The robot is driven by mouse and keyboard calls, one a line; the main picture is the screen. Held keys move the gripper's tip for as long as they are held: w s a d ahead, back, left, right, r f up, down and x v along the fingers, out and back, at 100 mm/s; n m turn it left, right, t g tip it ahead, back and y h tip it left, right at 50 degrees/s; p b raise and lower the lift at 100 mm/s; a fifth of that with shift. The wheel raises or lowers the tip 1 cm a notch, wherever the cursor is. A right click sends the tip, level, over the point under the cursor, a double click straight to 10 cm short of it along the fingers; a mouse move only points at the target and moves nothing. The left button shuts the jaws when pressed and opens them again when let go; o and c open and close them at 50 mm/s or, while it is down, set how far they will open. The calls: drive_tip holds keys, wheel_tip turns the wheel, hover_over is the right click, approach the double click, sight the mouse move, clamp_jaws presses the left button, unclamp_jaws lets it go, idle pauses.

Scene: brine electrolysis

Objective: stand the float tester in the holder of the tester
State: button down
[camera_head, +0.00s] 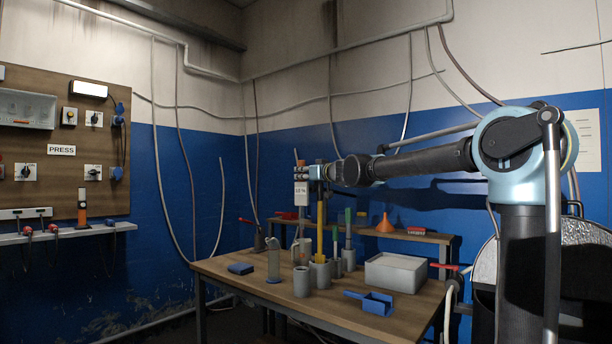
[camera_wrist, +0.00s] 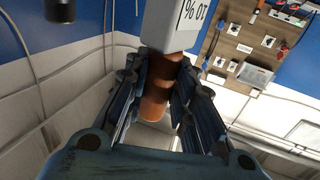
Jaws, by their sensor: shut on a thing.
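My gripper (camera_head: 312,172) is raised above the back part of the table. In the wrist view my gripper (camera_wrist: 158,78) is shut on a brown-orange cylinder, which I take as the float tester (camera_wrist: 156,98). A white part marked "10 %" (camera_wrist: 176,22) adjoins the cylinder. In the head view the white part (camera_head: 301,195) hangs below the jaws, and a thin stem rises above them. Grey cups stand on the table below. The front cup (camera_head: 302,284) looks empty; I cannot tell which is the tester's holder.
An orange funnel (camera_head: 385,223) is behind. The front left of the table is clear.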

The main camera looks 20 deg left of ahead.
hover_over(303, 207)
drive_tip(key=shift+s+f, duration=0.1)
drive_tip(key=shift+f, duration=6.55)
drive_tip(key=c, duration=1.3)
unclamp_jaws()
drive_tip(key=shift+d, duration=0.1)
drive_tip(key=v, duration=1.1)
drive_tip(key=shift+s+d, duration=0.2)
drive_tip(key=shift+d, duration=0.2)
